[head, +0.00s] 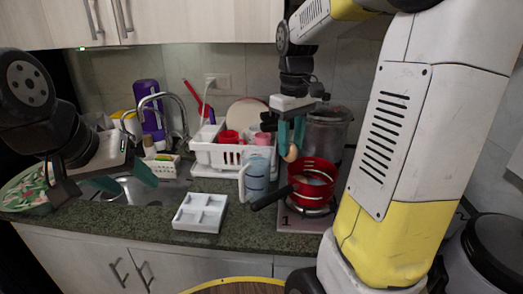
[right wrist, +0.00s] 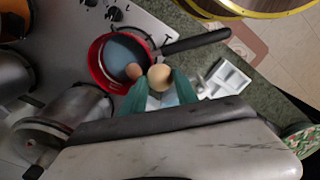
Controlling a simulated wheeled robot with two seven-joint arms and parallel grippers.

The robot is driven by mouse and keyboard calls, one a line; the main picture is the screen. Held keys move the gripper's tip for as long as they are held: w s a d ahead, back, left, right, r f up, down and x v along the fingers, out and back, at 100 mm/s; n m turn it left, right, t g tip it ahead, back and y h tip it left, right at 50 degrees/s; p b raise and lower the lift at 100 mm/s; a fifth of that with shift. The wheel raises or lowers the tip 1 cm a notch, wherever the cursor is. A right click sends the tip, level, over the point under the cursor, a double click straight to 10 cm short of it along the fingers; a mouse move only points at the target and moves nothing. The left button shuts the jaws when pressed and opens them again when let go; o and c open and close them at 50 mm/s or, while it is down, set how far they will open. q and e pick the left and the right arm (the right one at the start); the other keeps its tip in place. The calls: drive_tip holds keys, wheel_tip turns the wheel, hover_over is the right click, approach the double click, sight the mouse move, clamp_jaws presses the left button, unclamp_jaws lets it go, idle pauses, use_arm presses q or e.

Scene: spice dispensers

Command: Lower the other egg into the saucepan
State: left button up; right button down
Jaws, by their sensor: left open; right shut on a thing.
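The red saucepan (head: 300,190) sits on the stove at right with its black handle (head: 268,199) pointing left; it also shows in the right wrist view (right wrist: 95,63). My right gripper (head: 292,142) is shut on a brown egg (head: 291,154), holding it above the pan's left rim. The held egg (right wrist: 159,77) shows between the teal fingers in the right wrist view. Another egg (right wrist: 133,71) lies in the pan, beside the held one in that view. My left gripper (head: 125,180) is open and empty near the sink.
A white compartment tray (head: 200,224) stands on the counter left of the pan, apparently empty. A clear jug (head: 257,180) stands close to the pan handle. A white dish rack (head: 217,157) and a large pot (head: 328,130) stand behind. The front counter is mostly clear.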

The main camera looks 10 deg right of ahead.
sight(313, 168)
drive_tip(key=w+d, duration=0.3)
drive_tip(key=d, duration=0.5)
drive_tip(key=shift+w+d+r, duration=0.2)
drive_tip(key=shift+d+r, duration=0.15)
drive_tip(key=shift+r, duration=0.1)
drive_tip(key=shift+f, duration=4.95)
drive_tip(key=shift+f, duration=1.25)
drive_tip(key=c, duration=0.9)
unclamp_jaws()
drive_tip(key=shift+o, duration=0.2)
